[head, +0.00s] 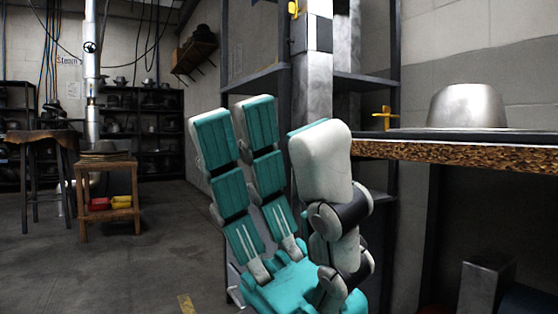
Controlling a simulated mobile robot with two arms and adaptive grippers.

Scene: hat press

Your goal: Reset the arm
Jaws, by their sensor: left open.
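My left gripper (274,150) fills the middle of the head view. It is teal and white, with two long segmented fingers pointing up on the left and a thicker, pale thumb on the right. The fingers and thumb stand apart, and nothing is between them. The gripper stands in front of a dark metal rack and left of the near bench, overlapping its left end in the picture. I cannot tell whether it touches the bench. My right gripper is not in view.
A metal hat form (468,106) sits on the bench (470,157) at right. A dark rack (365,83) with a yellow-handled valve stands behind my gripper. A small wooden table (105,160) and a stool (40,137) stand far left. The floor (110,255) at left is clear.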

